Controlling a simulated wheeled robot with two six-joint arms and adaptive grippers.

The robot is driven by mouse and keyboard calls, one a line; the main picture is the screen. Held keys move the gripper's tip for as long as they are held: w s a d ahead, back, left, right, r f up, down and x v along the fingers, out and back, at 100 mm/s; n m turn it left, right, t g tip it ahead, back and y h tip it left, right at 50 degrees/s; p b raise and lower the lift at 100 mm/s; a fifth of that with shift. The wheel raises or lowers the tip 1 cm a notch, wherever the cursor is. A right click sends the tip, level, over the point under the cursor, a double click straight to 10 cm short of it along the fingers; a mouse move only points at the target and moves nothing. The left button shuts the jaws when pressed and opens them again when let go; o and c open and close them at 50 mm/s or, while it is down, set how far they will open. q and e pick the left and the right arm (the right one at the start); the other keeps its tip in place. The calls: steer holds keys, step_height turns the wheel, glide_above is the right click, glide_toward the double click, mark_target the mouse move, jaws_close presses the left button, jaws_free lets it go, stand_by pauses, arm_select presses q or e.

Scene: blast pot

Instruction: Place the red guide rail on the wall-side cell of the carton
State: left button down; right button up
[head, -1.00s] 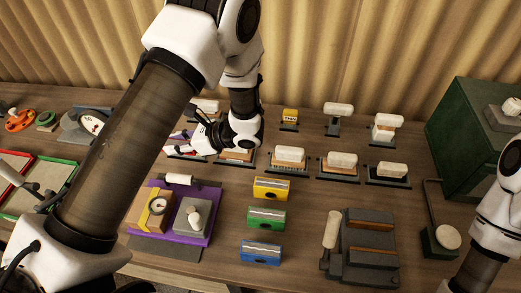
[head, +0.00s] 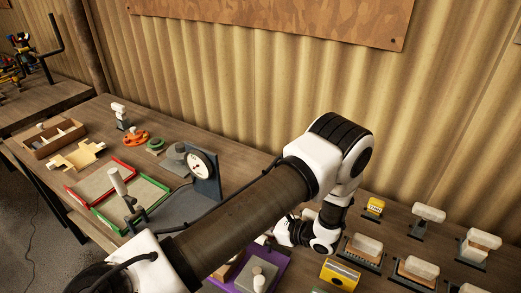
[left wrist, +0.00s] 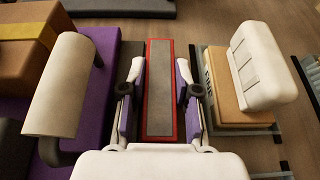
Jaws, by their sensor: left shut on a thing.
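The red guide rail, a long red bar with a grey top face, lies between the fingers of my left gripper (left wrist: 159,75) in the left wrist view (left wrist: 159,110). The fingers are shut on its sides. In the head view my left gripper (head: 287,233) is low over the table beside the purple tray, and its fingers and the rail are largely hidden by my arm. The carton (head: 62,148), an open brown box with dividers, stands at the far left of the table. A small pale item is at its back left. My right gripper is out of view.
The purple tray (left wrist: 100,75) and a white-topped block (left wrist: 262,65) flank the gripper closely. The corrugated wall (head: 250,90) is behind.

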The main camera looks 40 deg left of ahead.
arm_select(q)
steer(key=shift+f+b, duration=0.35)
steer(key=shift+b, duration=0.1)
steer(key=c, duration=1)
jaws_free()
steer(key=shift+s+d, duration=0.1)
steer(key=shift+o, duration=0.8)
steer(key=shift+f, duration=0.1)
steer(key=shift+s, duration=0.1)
